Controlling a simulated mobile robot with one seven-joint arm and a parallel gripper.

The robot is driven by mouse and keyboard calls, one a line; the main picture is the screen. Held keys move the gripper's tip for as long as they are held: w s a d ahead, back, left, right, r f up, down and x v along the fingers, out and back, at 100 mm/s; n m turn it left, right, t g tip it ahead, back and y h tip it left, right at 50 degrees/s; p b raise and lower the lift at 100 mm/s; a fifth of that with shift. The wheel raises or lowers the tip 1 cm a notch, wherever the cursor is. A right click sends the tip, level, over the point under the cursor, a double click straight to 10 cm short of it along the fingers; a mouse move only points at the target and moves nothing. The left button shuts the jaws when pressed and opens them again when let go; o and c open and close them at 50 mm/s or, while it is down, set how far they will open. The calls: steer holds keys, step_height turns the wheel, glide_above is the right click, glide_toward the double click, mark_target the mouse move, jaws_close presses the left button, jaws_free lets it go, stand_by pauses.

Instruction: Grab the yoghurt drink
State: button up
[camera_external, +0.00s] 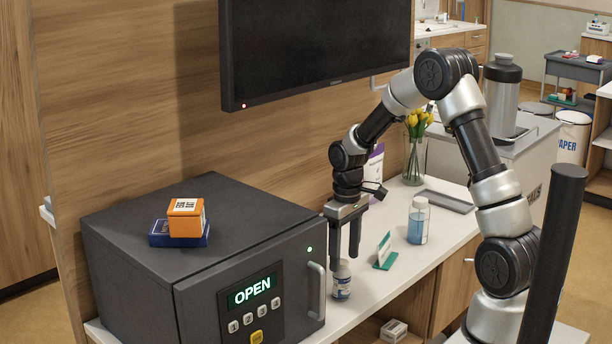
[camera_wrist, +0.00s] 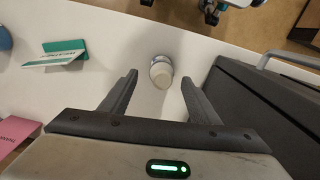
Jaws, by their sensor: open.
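The yoghurt drink (camera_external: 341,282) looks to be the small white bottle with a printed label, upright on the white counter beside the dark safe. It also shows from above in the wrist view (camera_wrist: 161,70), its pale cap facing the camera. My gripper (camera_external: 345,258) points down just over the bottle, its fingers open. In the wrist view the bottle stands ahead of the gap between the two fingertips (camera_wrist: 160,78), and neither finger clearly touches it. In the external view the fingertips partly overlap the bottle's top.
The dark safe (camera_external: 140,255) with an OPEN display stands close left of the bottle. A teal-and-white card stand (camera_external: 385,252) and a blue-liquid bottle (camera_external: 418,222) are to the right. A tulip vase (camera_external: 414,160) stands behind. The counter's front edge (camera_wrist: 225,45) is near the bottle.

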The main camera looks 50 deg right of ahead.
mark_target(342, 279)
steer(key=f, duration=0.5)
steer(key=f+b, duration=0.1)
steer(key=f, duration=0.1)
steer(key=shift+a+f, duration=0.25)
steer(key=shift+f, duration=0.1)
steer(key=c, duration=1.2)
steer(key=shift+r, duration=0.15)
